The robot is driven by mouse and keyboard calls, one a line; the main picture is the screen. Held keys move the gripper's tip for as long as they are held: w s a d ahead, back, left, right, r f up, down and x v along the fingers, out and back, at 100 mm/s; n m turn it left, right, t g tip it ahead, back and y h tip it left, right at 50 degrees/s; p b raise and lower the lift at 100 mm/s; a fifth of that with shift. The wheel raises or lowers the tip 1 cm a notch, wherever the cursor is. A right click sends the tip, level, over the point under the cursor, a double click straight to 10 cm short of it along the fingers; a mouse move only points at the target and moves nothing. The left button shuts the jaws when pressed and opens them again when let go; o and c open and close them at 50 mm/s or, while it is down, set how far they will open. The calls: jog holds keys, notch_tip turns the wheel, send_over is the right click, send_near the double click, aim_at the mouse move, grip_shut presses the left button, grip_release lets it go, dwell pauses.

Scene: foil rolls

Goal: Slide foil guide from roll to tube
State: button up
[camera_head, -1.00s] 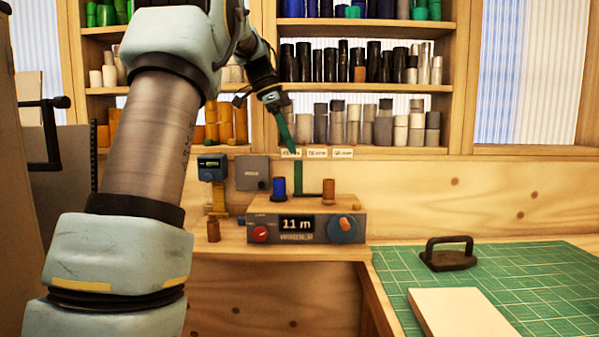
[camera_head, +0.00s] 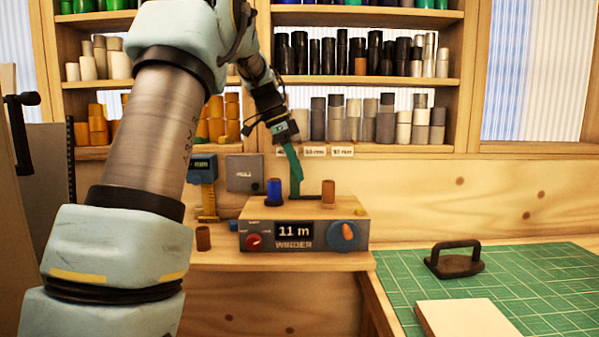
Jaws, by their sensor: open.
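The winder (camera_head: 305,236) is a grey-brown box whose display reads "11 m", with a red knob and a blue-and-orange dial. A blue roll (camera_head: 274,192) stands on its top at the left. A brown tube (camera_head: 328,191) stands on its top at the right. Between them, nearer the blue roll, is a thin dark green guide (camera_head: 305,194) with a low bar running right. My gripper (camera_head: 295,176) points down over the guide, its green fingers overlapping the guide's upright in view. The gap between the fingers, and any contact, cannot be made out.
A small brown cylinder (camera_head: 203,238) and a yellow-blue gauge (camera_head: 206,188) stand left of the winder. Shelves (camera_head: 370,83) of rolls rise behind. A green cutting mat (camera_head: 530,285) at right bears a dark handled block (camera_head: 455,262) and a pale board (camera_head: 467,318).

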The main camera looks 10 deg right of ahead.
jog(key=shift+x, duration=0.85)
jog(key=shift+c, duration=0.2)
grip_shut()
